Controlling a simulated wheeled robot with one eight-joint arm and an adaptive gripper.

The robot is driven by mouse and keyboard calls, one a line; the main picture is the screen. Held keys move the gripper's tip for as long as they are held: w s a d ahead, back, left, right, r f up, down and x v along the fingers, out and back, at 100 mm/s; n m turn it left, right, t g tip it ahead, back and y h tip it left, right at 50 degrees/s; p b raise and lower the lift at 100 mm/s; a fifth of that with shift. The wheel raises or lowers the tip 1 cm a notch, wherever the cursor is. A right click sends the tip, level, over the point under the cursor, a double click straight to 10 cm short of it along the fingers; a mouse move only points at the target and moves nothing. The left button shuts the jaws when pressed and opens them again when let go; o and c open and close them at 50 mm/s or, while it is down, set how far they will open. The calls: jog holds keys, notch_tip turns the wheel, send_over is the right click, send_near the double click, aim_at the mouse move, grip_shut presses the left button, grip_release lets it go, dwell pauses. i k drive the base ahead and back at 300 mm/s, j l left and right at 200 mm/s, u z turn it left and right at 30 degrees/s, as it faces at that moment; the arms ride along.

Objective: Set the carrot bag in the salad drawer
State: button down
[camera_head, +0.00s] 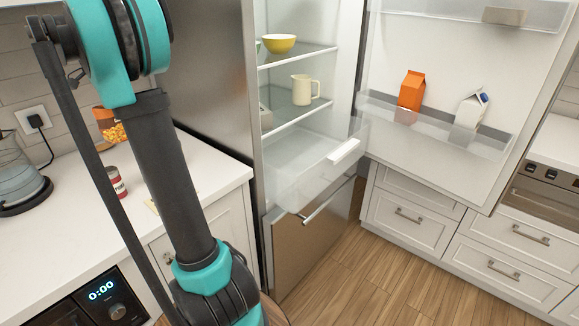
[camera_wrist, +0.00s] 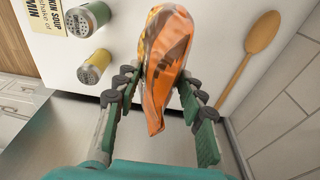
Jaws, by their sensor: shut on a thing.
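The carrot bag (camera_wrist: 168,60) is a clear bag with orange contents. In the wrist view it is between the fingers of my gripper (camera_wrist: 157,85), which is shut on it, with the white counter (camera_wrist: 215,40) behind it. I cannot tell whether the bag touches the counter. My gripper is not seen in the head view. The salad drawer (camera_head: 300,165) is the clear bin low in the open fridge, with a white front handle (camera_head: 343,151). It is pulled out and looks empty.
The fridge door (camera_head: 440,150) stands wide open, its bin holding an orange carton (camera_head: 411,90) and a white carton (camera_head: 471,110). A yellow bowl (camera_head: 279,43) and cream jug (camera_head: 304,90) stand on the shelves. Two shakers (camera_wrist: 93,67) and a wooden spoon (camera_wrist: 250,48) are near the bag.

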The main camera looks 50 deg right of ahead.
aim_at(306, 165)
jog(key=k+j, duration=0.15)
jog(key=j, duration=0.2)
jog(key=k+j, duration=0.15)
jog(key=j, duration=0.2)
jog(key=k+j, duration=0.15)
jog(key=j, duration=0.15)
jog(key=j+z, duration=0.45)
jog(key=j, duration=0.15)
jog(key=l+z, duration=0.4)
jog(key=z, duration=0.2)
jog(key=i+l+z, duration=0.1)
jog(key=l, duration=0.2)
jog(key=i+l+z, duration=0.1)
jog(key=i+l+u, duration=0.1)
jog(key=i+l, duration=0.95)
